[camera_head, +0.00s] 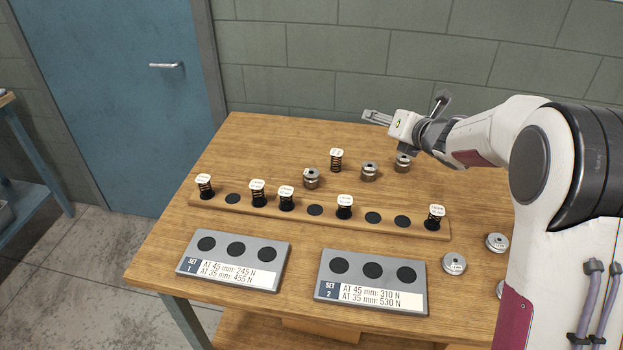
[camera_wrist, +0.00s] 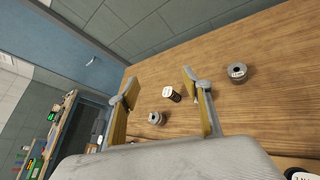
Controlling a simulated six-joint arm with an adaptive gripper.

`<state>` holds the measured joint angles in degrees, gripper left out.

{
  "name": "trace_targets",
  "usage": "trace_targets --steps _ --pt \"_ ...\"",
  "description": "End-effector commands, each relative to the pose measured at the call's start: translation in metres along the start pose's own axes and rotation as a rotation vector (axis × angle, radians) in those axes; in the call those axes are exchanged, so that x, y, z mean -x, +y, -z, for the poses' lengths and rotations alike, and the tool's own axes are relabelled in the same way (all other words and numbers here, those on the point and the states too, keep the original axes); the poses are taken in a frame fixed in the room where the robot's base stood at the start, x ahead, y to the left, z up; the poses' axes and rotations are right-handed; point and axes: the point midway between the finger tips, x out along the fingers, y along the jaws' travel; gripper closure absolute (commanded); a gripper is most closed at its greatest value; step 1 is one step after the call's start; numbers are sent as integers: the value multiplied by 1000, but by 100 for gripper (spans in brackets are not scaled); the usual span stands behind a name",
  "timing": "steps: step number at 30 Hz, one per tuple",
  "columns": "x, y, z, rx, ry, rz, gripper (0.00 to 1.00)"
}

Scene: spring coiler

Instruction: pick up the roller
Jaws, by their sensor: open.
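Three grey metal rollers stand on the table behind the wooden rack: a left one (camera_head: 311,179), a middle one (camera_head: 369,172) and a right one (camera_head: 403,163). In the wrist view one roller (camera_wrist: 156,118) shows between the fingers, low in the gap, and another roller (camera_wrist: 237,74) lies outside the right finger. My gripper (camera_head: 372,117) is open and empty, raised above the back of the table; its spread fingers also show in the wrist view (camera_wrist: 160,85). A spring with a white label (camera_wrist: 171,93) also shows between the fingers, well beyond them.
The wooden rack (camera_head: 270,212) holds several labelled black springs and empty black spots. A loose spring (camera_head: 336,160) stands near the rollers. Two grey set plates (camera_head: 233,283) (camera_head: 371,307) lie in front. Round labelled discs (camera_head: 454,264) lie at right. A wall rises behind the table.

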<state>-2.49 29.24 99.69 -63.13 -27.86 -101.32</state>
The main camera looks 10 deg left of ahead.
Motion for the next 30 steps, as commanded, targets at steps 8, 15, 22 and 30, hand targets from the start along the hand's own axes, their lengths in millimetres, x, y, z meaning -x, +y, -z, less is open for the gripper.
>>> trace_targets --steps 8,15,22,30 --pt "-48 11 54 293 76 -176 51" --pt "-77 21 110 526 118 -351 51" --pt "-89 27 155 684 133 -492 51" --pt "-91 29 170 737 133 -543 51"
